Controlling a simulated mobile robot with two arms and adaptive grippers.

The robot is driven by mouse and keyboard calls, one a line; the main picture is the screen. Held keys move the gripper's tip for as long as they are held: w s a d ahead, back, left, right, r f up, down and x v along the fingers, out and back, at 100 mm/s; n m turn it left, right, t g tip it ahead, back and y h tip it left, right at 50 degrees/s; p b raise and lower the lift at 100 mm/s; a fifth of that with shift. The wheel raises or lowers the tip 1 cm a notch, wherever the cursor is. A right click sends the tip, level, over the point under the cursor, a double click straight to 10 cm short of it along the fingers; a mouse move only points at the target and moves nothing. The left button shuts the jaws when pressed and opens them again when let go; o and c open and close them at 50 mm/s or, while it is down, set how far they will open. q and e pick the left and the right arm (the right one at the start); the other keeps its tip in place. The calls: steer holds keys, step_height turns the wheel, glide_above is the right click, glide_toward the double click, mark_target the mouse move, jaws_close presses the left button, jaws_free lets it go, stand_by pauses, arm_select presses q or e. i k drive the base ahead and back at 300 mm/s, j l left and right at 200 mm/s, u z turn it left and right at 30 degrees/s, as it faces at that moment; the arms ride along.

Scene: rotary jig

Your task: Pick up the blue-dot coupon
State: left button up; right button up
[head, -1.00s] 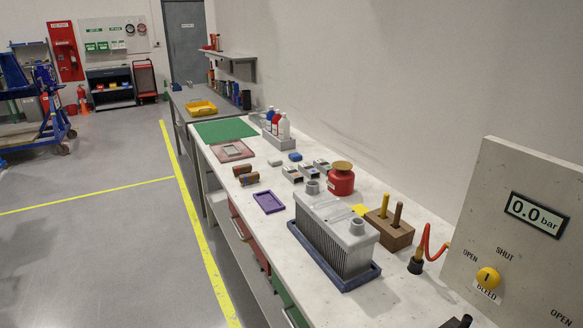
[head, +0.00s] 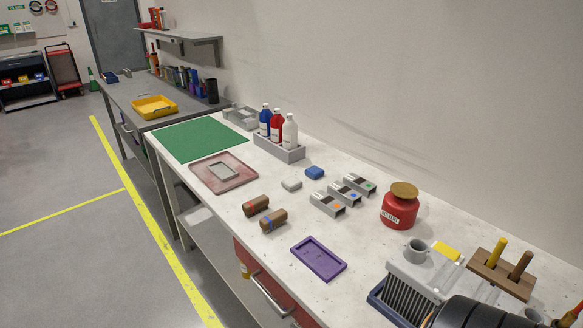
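Three small grey blocks with dark tops stand in a row on the white bench, right of its middle. The one with the blue dot, the blue-dot coupon (head: 345,193), is the middle one. The orange-dot block (head: 328,205) is at its front left and the green-dot block (head: 359,181) at its back right. They stand close together, and nothing is touching the blue-dot one from above. Neither gripper shows; a dark rounded part, likely my arm, enters at the bottom right.
A red pot (head: 399,208) stands right of the blocks. A purple tray (head: 319,260) and brown rolls (head: 272,221) lie in front. A finned grey unit (head: 412,285) fills the front right.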

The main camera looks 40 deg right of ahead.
mark_target(349, 195)
steer(key=i+z, duration=0.2)
steer(key=i, duration=0.25)
steer(key=i+j+z, duration=0.2)
steer(key=i, duration=0.25)
steer(key=i+j+z, duration=0.2)
steer(key=i, duration=0.2)
